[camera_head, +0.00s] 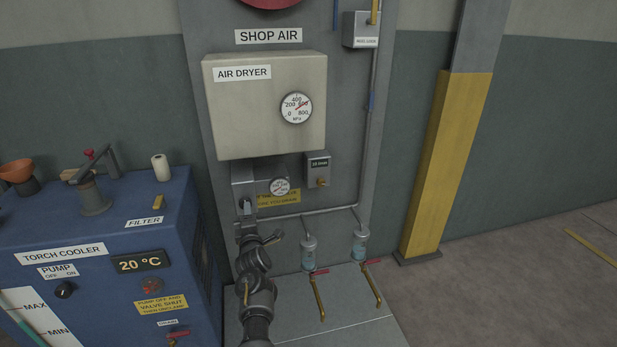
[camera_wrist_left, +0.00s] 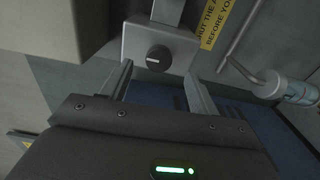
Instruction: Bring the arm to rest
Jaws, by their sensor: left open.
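My left arm (camera_head: 257,300) rises from the bottom of the head view toward a grey box (camera_head: 243,180) under the air dryer. In the left wrist view my left gripper (camera_wrist_left: 158,72) is open, with its two fingers apart and nothing seen between them. A round dark knob (camera_wrist_left: 158,57) on the grey box (camera_wrist_left: 183,45) shows just beyond the fingertips, roughly in line with the gap. I cannot tell how far off it is, and no contact is visible. My right gripper is in neither view.
The air dryer (camera_head: 230,110) overhangs the grey box. A horizontal pipe (camera_head: 300,214) and two clear bowls with red-handled drain valves (camera_head: 316,271) stand to the right. The blue torch cooler (camera_head: 100,235) is at left.

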